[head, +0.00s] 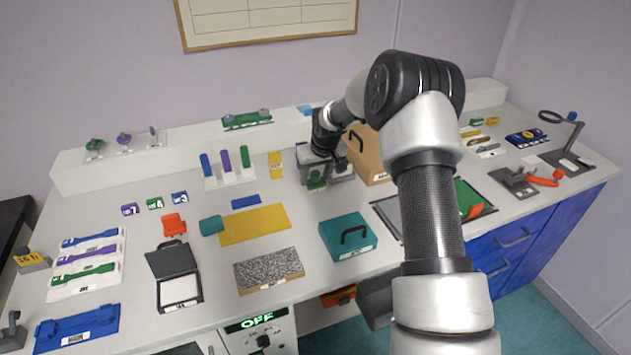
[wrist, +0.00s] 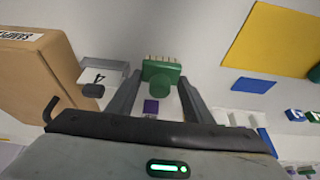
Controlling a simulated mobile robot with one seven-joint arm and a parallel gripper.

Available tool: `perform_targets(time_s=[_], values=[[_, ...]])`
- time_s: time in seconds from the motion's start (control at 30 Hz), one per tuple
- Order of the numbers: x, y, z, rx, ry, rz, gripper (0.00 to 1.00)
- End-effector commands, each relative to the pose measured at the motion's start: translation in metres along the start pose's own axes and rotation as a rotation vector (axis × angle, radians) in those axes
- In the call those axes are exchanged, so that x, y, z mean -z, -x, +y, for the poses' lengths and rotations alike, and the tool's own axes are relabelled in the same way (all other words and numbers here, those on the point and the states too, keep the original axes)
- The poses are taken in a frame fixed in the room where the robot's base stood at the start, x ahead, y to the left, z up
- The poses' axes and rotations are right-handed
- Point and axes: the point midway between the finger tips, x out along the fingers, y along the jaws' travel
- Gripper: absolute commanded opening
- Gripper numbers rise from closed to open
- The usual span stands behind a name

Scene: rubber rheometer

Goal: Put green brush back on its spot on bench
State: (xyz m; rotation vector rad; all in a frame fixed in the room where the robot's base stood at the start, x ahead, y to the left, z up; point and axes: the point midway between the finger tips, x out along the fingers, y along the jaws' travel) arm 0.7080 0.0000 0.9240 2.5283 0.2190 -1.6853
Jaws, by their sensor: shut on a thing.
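The green brush (wrist: 160,72) is between my gripper's two fingers in the wrist view, its row of tan bristles pointing away from my wrist. My gripper (wrist: 159,90) is shut on it. In the head view the green brush (head: 316,181) shows low at the front of my gripper (head: 318,172), over the back middle of the bench (head: 215,285). I cannot tell whether the brush touches the bench. Its spot is not clearly marked in either view.
A cardboard box (head: 370,158) stands close right of my gripper. A grey-white holder (head: 342,170) is beside it. A yellow mat (head: 255,224) and a teal case (head: 347,237) lie nearer the front. Colored upright pieces (head: 226,161) stand to the left.

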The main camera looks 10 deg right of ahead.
Motion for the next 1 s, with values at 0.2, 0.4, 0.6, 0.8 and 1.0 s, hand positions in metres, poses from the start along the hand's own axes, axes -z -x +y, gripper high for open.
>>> perform_targets(time_s=[0.2,0.4,0.6,0.8,1.0], values=[[-0.007,-0.017,0.0,-0.001,0.001,0.001,0.18],[-0.007,-0.018,0.0,0.0,0.001,0.001,0.18],[-0.008,-0.02,0.0,0.0,0.001,0.0,0.65],[-0.008,-0.02,0.0,0.0,0.001,0.0,0.65],[-0.006,-0.013,0.0,0.0,0.001,0.002,0.65]])
